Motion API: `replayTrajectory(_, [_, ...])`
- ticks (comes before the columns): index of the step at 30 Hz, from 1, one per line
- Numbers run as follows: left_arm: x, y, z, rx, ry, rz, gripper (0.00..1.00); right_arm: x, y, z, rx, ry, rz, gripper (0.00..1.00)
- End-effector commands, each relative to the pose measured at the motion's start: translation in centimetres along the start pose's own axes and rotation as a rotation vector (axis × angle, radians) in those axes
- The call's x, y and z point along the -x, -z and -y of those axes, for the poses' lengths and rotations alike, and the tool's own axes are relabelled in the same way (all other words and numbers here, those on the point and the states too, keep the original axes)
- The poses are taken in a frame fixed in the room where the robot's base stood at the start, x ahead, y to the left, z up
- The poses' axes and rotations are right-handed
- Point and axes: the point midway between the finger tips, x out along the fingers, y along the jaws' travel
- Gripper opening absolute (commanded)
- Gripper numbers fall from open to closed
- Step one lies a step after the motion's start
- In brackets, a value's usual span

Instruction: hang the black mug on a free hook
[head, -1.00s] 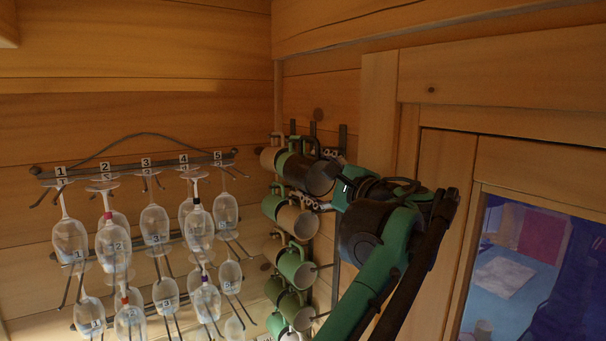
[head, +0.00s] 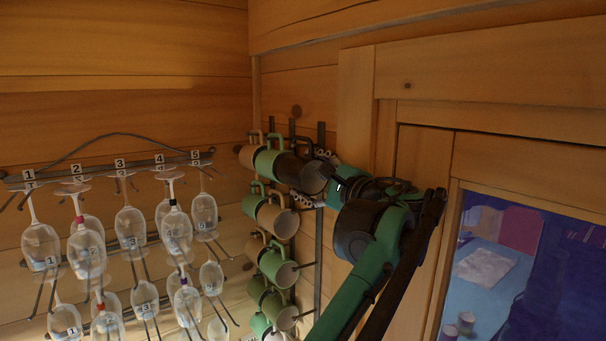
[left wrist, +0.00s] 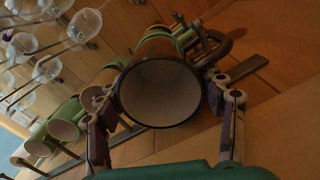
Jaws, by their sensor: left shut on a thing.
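The black mug (head: 309,174) is at the right end of the top row of the mug rack (head: 319,252) in the head view, beside a green mug (head: 267,162). Its dark rim and pale inside face the left wrist camera (left wrist: 160,92), and its handle is at the upper right there. My left gripper (head: 318,180) is shut on the black mug, one finger on each side of it. I cannot tell whether the handle is on a hook; the hook there is hidden. My right gripper is not in view.
A tan mug (head: 247,156) hangs at the left of the top row, and several green and tan mugs hang below. A wine glass rack (head: 105,174) with numbered glasses is at the left. A wooden window frame (head: 445,260) stands close right of my arm.

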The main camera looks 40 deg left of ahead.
Motion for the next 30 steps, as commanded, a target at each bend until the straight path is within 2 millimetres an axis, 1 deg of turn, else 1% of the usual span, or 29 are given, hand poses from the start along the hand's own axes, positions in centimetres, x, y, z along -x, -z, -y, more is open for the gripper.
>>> replayTrajectory(7, [-0.02, -0.11, -0.05, 0.001, -0.001, 0.002, 0.23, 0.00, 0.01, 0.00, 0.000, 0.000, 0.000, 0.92])
replayTrajectory(8, [-0.02, -0.12, -0.05, 0.001, -0.001, 0.002, 0.73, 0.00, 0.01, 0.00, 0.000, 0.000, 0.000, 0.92])
replayTrajectory(9, [-0.03, -0.13, -0.06, 0.001, -0.001, 0.002, 0.84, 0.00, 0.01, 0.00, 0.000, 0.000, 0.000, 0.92])
replayTrajectory(10, [-0.03, -0.13, -0.06, 0.001, -0.001, 0.002, 0.92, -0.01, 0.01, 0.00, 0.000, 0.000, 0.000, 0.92])
replayTrajectory(30, [-0.04, -0.12, -0.12, 0.001, -0.003, 0.002, 0.92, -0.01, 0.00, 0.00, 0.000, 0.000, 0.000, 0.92])
